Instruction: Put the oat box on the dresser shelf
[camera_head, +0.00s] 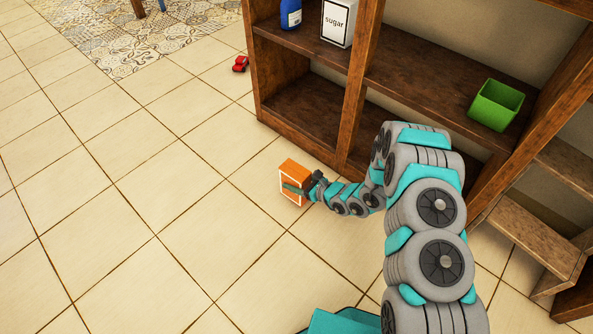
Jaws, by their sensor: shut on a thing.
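An orange box (297,172) with a pale front is low in front of the shelving, near the floor; its label cannot be read, and it is likely the oat box. My gripper (304,187) is shut on this box, with a teal finger across its front. I cannot tell whether the box touches the floor. The wooden dresser (356,90) stands behind and to the right of the box. Its shelves are open, and my arm hides part of the lower right section.
A sugar box (338,22) and a blue bottle (291,14) stand on the upper left shelf. A green bin (496,105) sits on the right shelf, with bare board to its left. A small red toy car (240,64) lies on the tiles. The floor at left is clear.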

